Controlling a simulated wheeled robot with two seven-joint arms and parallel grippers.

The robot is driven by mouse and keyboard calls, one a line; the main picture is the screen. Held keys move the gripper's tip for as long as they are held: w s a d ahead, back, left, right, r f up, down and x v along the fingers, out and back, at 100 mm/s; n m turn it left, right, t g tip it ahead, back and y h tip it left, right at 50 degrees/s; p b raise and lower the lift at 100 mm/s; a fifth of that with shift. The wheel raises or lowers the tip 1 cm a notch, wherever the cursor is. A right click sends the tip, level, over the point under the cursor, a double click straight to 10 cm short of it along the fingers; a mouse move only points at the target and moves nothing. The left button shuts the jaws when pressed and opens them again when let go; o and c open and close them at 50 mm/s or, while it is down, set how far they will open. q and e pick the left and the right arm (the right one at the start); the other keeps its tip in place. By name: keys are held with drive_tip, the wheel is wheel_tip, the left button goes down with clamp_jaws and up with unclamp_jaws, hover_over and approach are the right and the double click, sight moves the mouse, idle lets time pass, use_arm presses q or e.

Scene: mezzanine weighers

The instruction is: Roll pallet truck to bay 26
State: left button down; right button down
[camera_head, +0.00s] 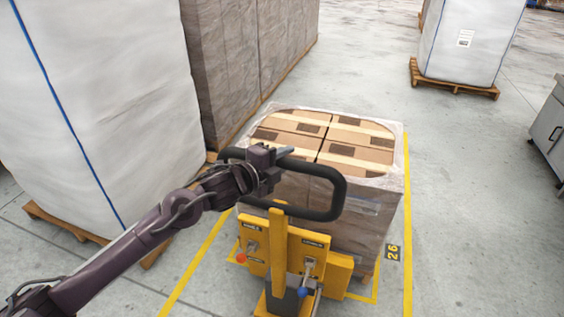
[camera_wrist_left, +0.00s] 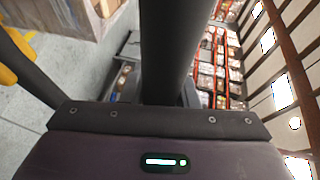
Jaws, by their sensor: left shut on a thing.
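The yellow pallet truck (camera_head: 285,245) stands at the bottom centre of the head view, with a black loop handle (camera_head: 338,192). My left gripper (camera_head: 276,158) is shut on the top bar of the handle. In the left wrist view the dark handle bar (camera_wrist_left: 170,50) runs up from the gripper. A film-wrapped load of cartons (camera_head: 330,140) stands directly ahead of the truck; the forks are hidden. Yellow floor lines (camera_head: 407,230) run on both sides of the load, and the number 26 marking (camera_head: 392,253) lies at its right. My right gripper is not in view.
A tall white bulk bag (camera_head: 95,100) on a pallet stands close on the left, with a brown wrapped stack (camera_head: 250,60) behind it. Another white bag (camera_head: 470,40) stands at the back right. A grey cabinet (camera_head: 550,125) is at the right edge. Floor right of the bay is clear.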

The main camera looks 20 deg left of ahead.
use_arm(q)
drive_tip(key=shift+w, duration=0.4)
drive_tip(key=c, duration=1.1)
unclamp_jaws()
drive_tip(key=shift+w, duration=0.15)
drive_tip(key=shift+b+v, duration=1.25)
drive_tip(key=shift+v, duration=2.75)
drive_tip(key=shift+f, duration=0.1)
